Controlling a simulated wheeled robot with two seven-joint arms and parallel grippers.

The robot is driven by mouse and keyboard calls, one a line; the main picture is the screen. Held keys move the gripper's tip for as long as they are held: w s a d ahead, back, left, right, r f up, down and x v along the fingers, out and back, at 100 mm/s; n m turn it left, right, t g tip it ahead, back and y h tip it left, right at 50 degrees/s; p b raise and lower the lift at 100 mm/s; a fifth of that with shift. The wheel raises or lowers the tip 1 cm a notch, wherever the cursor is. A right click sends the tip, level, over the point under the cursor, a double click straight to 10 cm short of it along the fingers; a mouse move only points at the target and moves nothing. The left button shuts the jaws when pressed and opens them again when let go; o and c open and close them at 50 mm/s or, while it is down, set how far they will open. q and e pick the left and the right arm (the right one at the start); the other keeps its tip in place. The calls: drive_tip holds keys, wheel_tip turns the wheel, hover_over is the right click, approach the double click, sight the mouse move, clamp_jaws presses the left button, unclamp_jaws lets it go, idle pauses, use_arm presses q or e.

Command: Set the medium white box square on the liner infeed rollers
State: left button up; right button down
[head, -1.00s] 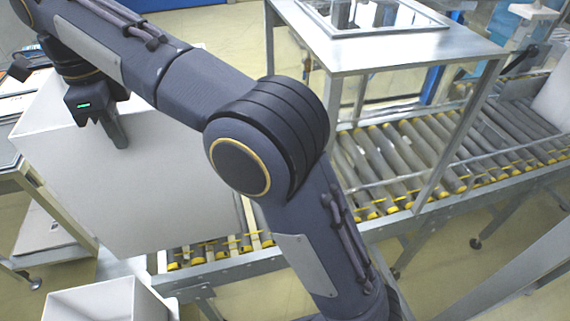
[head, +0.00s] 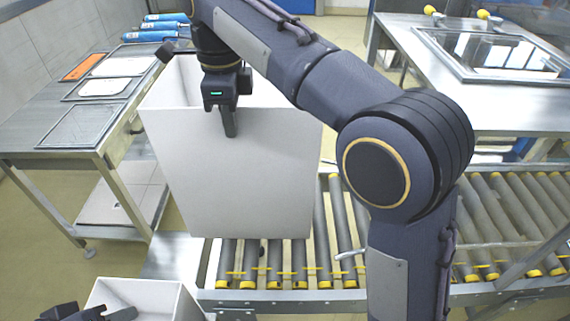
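The large-looking white box (head: 235,180), open at the top, stands upright at the left end of the liner infeed rollers (head: 300,260). Its lower edge is near the rollers; I cannot tell whether it rests on them. My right gripper (head: 229,120) is at the top rim of its near wall, one finger outside against the wall and the other hidden behind it. It appears shut on this wall. My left gripper (head: 100,313) is only partly in view at the bottom left, by a smaller white box (head: 150,298); its opening is unclear.
A steel side table (head: 60,150) with framed panels and blue cylinders stands at the left. A steel table (head: 450,80) with a framed glass panel is at the back right. My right arm hides part of the rollers, which continue right.

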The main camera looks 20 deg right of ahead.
sight(252, 126)
drive_tip(key=d, duration=0.1)
drive_tip(key=d+f, duration=0.1)
drive_tip(key=d, duration=0.1)
drive_tip(key=shift+s+d+f+b, duration=0.3)
drive_tip(key=shift+d, duration=0.05)
drive_tip(key=d+f, duration=0.3)
drive_tip(key=d+f+b, duration=0.1)
drive_tip(key=f, duration=0.1)
drive_tip(key=shift+s+d+f, duration=0.15)
drive_tip(key=shift+s+d, duration=0.1)
drive_tip(key=f, duration=0.2)
drive_tip(key=shift+d+f+b, duration=0.3)
drive_tip(key=shift+d+f, duration=0.05)
drive_tip(key=shift+f, duration=0.5)
drive_tip(key=shift+f, duration=0.15)
drive_tip(key=c, duration=1.6)
unclamp_jaws()
drive_tip(key=shift+s, duration=0.1)
